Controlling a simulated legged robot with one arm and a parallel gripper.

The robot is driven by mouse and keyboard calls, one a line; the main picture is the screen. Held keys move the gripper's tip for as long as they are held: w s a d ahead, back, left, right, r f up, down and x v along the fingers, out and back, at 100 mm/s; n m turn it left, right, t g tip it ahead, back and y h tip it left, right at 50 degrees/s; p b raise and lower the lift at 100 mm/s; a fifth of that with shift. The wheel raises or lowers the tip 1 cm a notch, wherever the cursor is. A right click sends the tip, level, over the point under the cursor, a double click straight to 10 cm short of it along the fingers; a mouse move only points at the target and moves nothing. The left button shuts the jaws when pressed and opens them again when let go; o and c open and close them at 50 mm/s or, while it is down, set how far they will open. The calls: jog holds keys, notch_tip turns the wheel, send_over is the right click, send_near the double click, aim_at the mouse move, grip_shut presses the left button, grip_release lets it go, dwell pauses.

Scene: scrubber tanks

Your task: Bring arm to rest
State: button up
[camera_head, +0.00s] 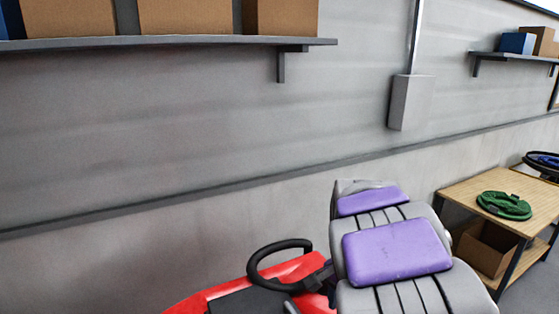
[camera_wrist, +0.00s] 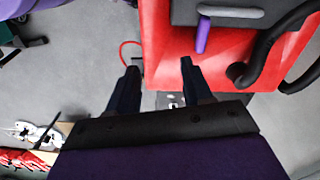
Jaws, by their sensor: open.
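My gripper (camera_wrist: 160,72) shows in the wrist view with its two dark fingers spread apart. Nothing is between the fingertips, so it is open and empty. The fingers point toward the near edge of a red floor scrubber (camera_wrist: 240,72), and I cannot tell how far apart they are. In the head view the red scrubber (camera_head: 215,292) shows at the bottom with its black steering wheel (camera_head: 278,258). Grey and purple parts, which seem to be my own, cover its right side. The gripper fingers cannot be made out in the head view.
A wooden table (camera_head: 466,190) with a green coiled hose (camera_head: 504,205) stands at the right. A wall shelf (camera_head: 170,43) with cardboard boxes (camera_head: 185,17) is at upper left. A purple lever (camera_wrist: 203,35) shows on the scrubber.

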jog(key=s+f+n+b, duration=0.5)
jog(key=s+f, duration=0.2)
jog(key=s, duration=0.7)
jog(key=s+f+n+g+b, duration=0.1)
jog(key=s+f+n+b, duration=0.4)
jog(key=s, duration=0.9)
notch_tip(320, 180, down, 2)
jog(key=shift+s+a+f+n+b, duration=0.2)
jog(key=shift+f+n+b, duration=0.1)
jog(key=shift+b, duration=0.15)
